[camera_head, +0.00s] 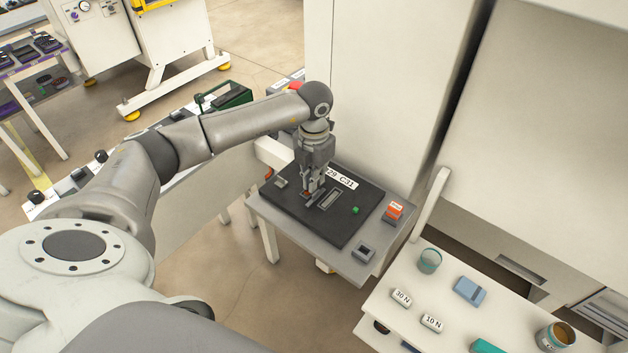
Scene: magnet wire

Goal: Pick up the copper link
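A small copper-coloured piece, which looks like the copper link (306,194), shows at the fingertips of my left gripper (311,188). The gripper points down over the black board on the small grey table. The fingers hide most of the piece, and I cannot tell whether they are closed on it or just around it. The black board (331,232) carries a white label (341,180), a grey slotted part (329,200) and a small green dot (355,210). My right gripper is not in view.
An orange-red block (394,210) and a grey square part (364,252) sit on the table's right side. A white side table (452,290) at lower right holds cups, a blue box (469,290) and weights. A tall cream cabinet (385,90) stands close behind.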

